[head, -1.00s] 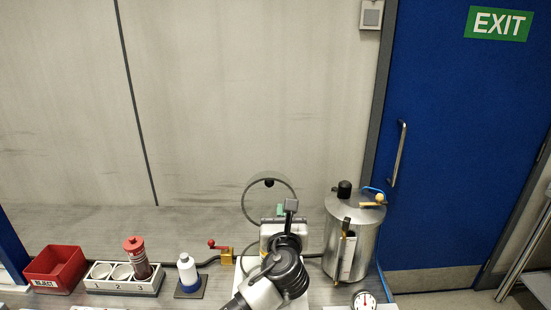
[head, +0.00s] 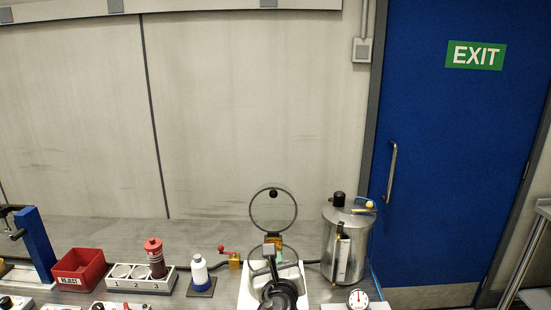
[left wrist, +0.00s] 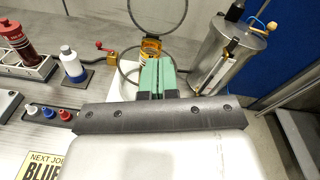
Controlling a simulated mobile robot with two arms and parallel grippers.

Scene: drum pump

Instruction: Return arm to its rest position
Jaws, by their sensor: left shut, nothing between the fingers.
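My left gripper (head: 278,243) is at the bottom centre of the head view, above a white base (head: 300,293) with a round clear disc (head: 273,210) standing behind it. In the left wrist view its green fingers (left wrist: 158,76) are shut together with nothing between them. They point toward the disc and an amber jar (left wrist: 151,47), which lies beyond the fingertips. My wrist hides part of the white base in the head view. My right gripper is not in view.
A steel tank (head: 345,245) with a gauge (head: 358,298) in front stands to the right. To the left are a white bottle (head: 199,270), a numbered rack (head: 125,283) holding a red-capped cylinder (head: 155,258), and a red reject bin (head: 79,267). A blue frame (head: 35,243) stands farther left.

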